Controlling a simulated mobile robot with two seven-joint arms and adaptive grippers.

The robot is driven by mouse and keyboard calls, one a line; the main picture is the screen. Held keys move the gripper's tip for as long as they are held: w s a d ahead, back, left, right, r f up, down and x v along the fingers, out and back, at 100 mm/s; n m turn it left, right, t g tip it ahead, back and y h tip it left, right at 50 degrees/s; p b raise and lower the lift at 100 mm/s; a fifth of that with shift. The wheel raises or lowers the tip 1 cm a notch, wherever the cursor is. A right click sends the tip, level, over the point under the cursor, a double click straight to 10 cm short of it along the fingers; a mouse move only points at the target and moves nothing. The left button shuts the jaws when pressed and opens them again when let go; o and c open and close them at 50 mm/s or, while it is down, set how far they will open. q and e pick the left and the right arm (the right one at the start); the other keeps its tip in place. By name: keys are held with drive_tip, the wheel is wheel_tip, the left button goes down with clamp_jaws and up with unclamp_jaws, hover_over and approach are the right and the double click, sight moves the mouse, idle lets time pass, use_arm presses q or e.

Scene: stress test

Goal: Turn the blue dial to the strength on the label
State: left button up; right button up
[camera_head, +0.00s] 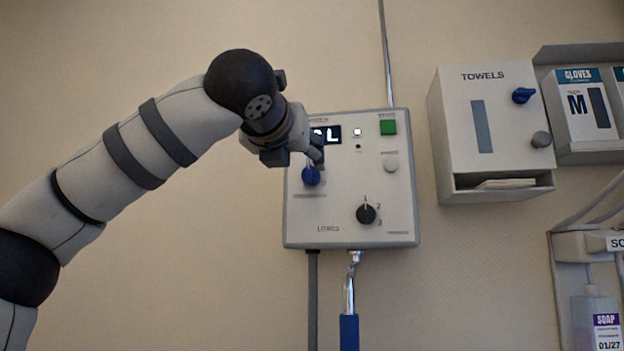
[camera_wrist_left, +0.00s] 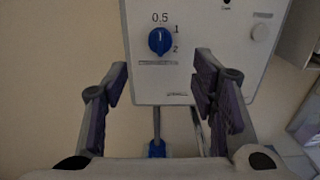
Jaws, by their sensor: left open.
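My left gripper (camera_head: 314,150) is in front of the box, just above the dial in the head view. In the left wrist view its fingers (camera_wrist_left: 158,80) are spread wide, with nothing between them and the dial beyond their tips. A soap bottle label (camera_head: 606,331) reads 01/27; its smaller print is unreadable. My right gripper is not in view.
The box also has a black dial (camera_head: 366,214), a green button (camera_head: 388,127), a pale knob (camera_head: 391,165) and a partly hidden display (camera_head: 331,134). A towel dispenser (camera_head: 483,130) with another blue knob (camera_head: 523,95) and a glove box (camera_head: 583,105) hang right.

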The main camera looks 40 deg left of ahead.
sight(308, 173)
use_arm(q)
drive_tip(key=x, duration=1)
drive_tip(key=shift+w+a+f, duration=0.1)
drive_tip(key=shift+w, duration=0.2)
drive_tip(key=c, duration=1.2)
